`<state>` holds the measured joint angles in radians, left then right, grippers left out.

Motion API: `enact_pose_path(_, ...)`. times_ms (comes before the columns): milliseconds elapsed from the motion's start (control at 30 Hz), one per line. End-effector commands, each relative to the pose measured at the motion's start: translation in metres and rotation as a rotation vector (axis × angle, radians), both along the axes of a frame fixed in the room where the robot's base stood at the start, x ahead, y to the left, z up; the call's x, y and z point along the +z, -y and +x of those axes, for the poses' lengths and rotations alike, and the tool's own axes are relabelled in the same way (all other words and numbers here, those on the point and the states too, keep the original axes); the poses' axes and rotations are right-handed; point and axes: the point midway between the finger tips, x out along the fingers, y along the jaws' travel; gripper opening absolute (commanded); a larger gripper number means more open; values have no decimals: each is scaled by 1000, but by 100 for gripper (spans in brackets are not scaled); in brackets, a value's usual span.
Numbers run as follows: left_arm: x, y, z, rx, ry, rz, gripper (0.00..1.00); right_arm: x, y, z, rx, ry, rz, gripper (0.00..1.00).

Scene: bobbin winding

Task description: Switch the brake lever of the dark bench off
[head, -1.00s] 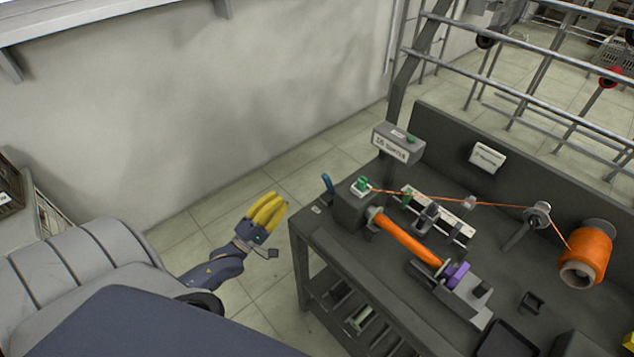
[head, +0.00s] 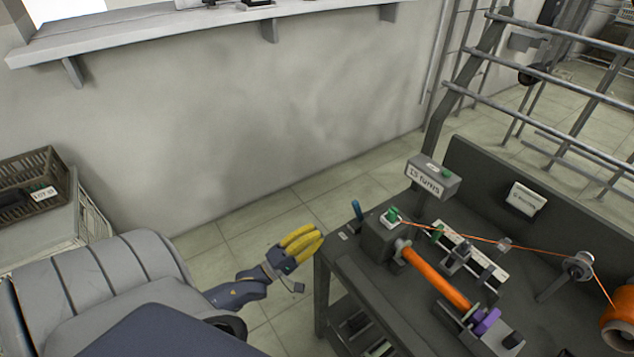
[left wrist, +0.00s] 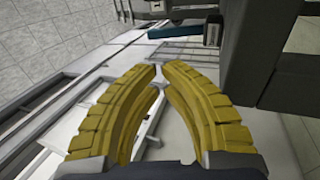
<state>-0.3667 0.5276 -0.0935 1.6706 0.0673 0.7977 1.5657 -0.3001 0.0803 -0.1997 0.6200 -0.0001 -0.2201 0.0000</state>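The dark bench (head: 350,266) stands at the right in the head view. Its brake lever, a short blue handle (head: 357,209), stands up and leans slightly at the bench's left end, beside the grey winding block (head: 378,240). A blue bar, apparently the same lever, shows at the top of the left wrist view (left wrist: 178,30). My left gripper (head: 318,238) has yellow fingers and is just off the bench's left edge, left of and below the lever in the picture, not touching it. Its fingertips almost meet in the left wrist view (left wrist: 160,68), with nothing between them. My right gripper is out of view.
An orange bobbin (head: 437,277), a sign box reading "13 turns" (head: 432,181) and an orange thread line occupy the bench. A metal rail frame (head: 560,82) rises behind it. Crates (head: 36,190) stand at the far left. The floor between wall and bench is clear.

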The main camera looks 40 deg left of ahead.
Motion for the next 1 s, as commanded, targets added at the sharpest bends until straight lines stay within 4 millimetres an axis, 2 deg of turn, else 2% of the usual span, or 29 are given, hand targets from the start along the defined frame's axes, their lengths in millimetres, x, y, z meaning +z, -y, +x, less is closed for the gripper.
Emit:
enact_pose_path(200, 15, 10, 37, 1, 4, -1, 0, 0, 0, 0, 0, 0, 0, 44)
enact_pose_path(500, 31, 22, 79, 0, 3, -1, 0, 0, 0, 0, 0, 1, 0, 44)
enact_pose_path(733, 37, 27, 97, 0, 2, -1, 0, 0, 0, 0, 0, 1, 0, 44)
enact_pose_path(1000, 39, 29, 104, 0, 0, 0, 0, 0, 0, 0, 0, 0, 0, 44)
